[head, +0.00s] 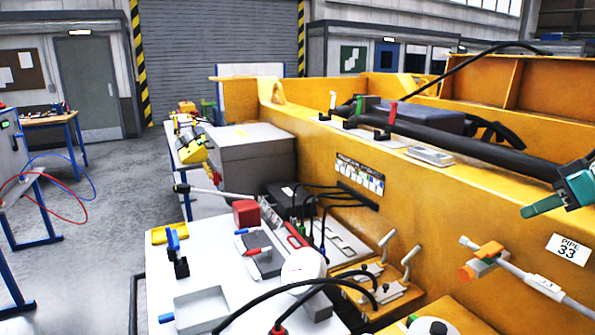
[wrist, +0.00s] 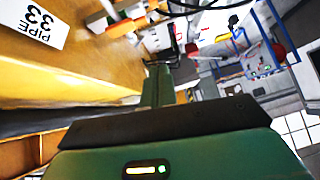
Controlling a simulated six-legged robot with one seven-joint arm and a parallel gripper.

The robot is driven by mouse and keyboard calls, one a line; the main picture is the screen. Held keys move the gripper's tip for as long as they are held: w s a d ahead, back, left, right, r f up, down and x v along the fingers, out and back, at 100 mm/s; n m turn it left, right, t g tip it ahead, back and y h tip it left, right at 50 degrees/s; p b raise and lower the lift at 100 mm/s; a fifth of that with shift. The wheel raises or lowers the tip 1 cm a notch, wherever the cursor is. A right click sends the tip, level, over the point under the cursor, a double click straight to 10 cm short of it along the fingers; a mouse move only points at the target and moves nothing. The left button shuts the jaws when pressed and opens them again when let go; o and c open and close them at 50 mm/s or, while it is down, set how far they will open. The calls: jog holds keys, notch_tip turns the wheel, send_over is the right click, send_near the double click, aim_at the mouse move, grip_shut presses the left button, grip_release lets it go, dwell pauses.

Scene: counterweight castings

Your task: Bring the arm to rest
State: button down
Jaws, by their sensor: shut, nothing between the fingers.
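My gripper (head: 540,207) shows at the right edge of the head view, teal-green, with its narrow fingers together and pointing left. It hangs in the air in front of the yellow casting wall (head: 405,195), above a white label reading PIPE 33 (head: 567,248). In the wrist view the shut fingers (wrist: 157,85) stand up from the dark and green gripper body, with nothing held. Most of my arm is out of the head view.
A white bench (head: 215,262) with a shallow tray, a red block and hand tools stands at the lower middle. A grey pipe with an orange clamp (head: 487,258) runs below my gripper. A thick black hose (head: 460,142) lies along the casting top. Open floor (head: 105,215) lies left.

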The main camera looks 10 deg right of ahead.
jog(key=w+a+f+m+g, duration=0.1)
jog(key=a+f, duration=0.1)
jog(key=a, duration=0.4)
jog(key=w+a+f+g, duration=0.1)
jog(key=a+f, duration=0.2)
jog(key=a, duration=0.4)
jog(key=s+a+f+m+h, duration=0.1)
jog(key=s+a+f, duration=0.3)
jog(key=a+f, duration=0.4)
jog(key=s+a+f+h, duration=0.2)
jog(key=s+a+f, duration=0.3)
jog(key=a+f, duration=0.3)
jog(key=a, duration=0.4)
jog(key=shift+a+m+g, duration=0.35)
jog(key=shift+m+g, duration=0.05)
